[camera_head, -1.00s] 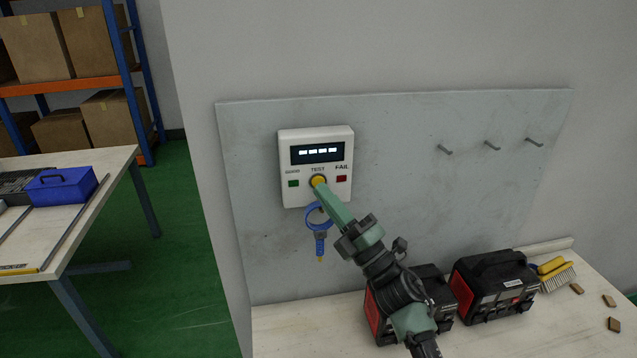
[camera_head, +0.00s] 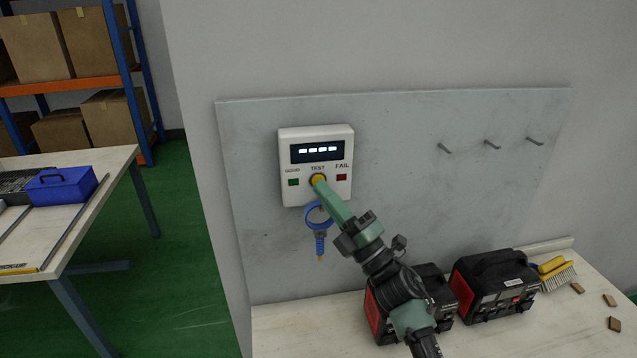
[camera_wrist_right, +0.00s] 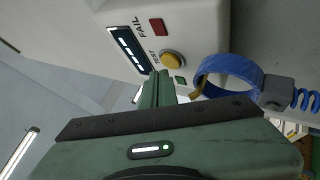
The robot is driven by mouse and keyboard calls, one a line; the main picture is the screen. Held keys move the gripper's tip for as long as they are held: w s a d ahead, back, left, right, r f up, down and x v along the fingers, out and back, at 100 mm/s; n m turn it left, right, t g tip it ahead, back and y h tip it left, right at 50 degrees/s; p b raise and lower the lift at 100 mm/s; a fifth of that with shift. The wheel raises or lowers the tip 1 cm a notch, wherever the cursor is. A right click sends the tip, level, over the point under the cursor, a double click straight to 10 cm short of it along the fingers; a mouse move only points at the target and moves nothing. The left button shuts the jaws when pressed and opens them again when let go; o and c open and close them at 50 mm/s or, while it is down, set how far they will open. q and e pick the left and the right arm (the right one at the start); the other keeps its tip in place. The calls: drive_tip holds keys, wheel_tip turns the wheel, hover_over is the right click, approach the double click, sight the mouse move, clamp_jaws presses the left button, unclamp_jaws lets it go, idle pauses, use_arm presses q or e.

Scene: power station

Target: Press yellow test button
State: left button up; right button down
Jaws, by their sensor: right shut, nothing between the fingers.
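The yellow test button (camera_head: 318,180) sits on the front of a white tester box (camera_head: 287,155) on the grey wall panel. It lies between a green square and a red square, under a display with white dashes. The button also shows in the right wrist view (camera_wrist_right: 172,62). My right gripper (camera_head: 321,187) is shut and empty, its green fingertips right at the button's lower edge. In the right wrist view the fingertips (camera_wrist_right: 160,76) appear just beside the button; I cannot tell whether they touch it. My left gripper is not in view.
A blue ring with a coiled cord (camera_head: 319,228) hangs just below the tester. Two black and red cases (camera_head: 493,287) and a yellow brush (camera_head: 555,268) stand on the bench. Three pegs (camera_head: 492,145) stick out of the panel. A blue toolbox (camera_head: 62,186) is on the left table.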

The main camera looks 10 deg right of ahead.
drive_tip(key=shift+w+b, duration=0.3)
drive_tip(key=shift+w, duration=0.25)
idle(0.6)
drive_tip(key=shift+s, duration=0.8)
drive_tip(key=shift+s+p, duration=0.1)
drive_tip(key=shift+p, duration=0.2)
drive_tip(key=shift+s+p, duration=0.65)
drive_tip(key=shift+s, duration=1.75)
drive_tip(key=shift+f, duration=0.1)
